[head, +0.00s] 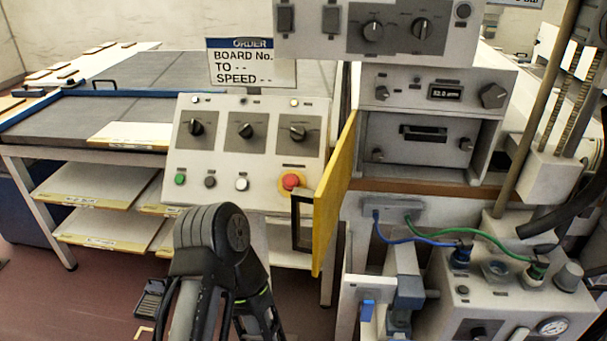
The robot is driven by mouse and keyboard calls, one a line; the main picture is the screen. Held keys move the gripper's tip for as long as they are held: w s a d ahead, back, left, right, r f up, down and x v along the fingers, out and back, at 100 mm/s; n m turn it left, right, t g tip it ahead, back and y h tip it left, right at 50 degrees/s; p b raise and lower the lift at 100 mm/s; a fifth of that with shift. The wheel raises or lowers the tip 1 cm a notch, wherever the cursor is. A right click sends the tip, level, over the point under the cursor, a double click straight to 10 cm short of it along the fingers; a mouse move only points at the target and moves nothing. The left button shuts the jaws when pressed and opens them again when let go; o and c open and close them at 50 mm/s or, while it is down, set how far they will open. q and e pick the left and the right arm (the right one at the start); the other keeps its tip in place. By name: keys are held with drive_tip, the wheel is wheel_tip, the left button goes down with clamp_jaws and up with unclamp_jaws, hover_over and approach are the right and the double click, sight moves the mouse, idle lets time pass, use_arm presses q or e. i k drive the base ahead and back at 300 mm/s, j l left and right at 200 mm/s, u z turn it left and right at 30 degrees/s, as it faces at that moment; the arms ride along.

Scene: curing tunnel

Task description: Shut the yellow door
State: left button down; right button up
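The yellow door (333,195) stands open in the middle of the head view, swung out toward me and seen almost edge-on. Its upper rear edge meets the left side of the grey cabinet (487,150), whose front with a dark slot is uncovered. A dark rectangular bar handle (302,222) sits on the door's left-facing side, low down. One of my black arms rises from the bottom, left of the door and apart from it in the picture. I cannot make out fingertips on it. My other arm does not show.
A sloped control panel (246,165) with knobs and a red button (291,181) stands just left of the door, partly behind it. A unit with blue and green cables (510,290) is at lower right. A shelved table (80,125) stands at left, with open floor before it.

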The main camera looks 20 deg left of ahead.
sight(328, 199)
drive_tip(key=i+j+z, duration=0.1)
drive_tip(key=j+z, duration=0.15)
drive_tip(key=j, duration=0.6)
drive_tip(key=j+z, duration=0.25)
drive_tip(key=j, duration=0.55)
drive_tip(key=i, duration=0.05)
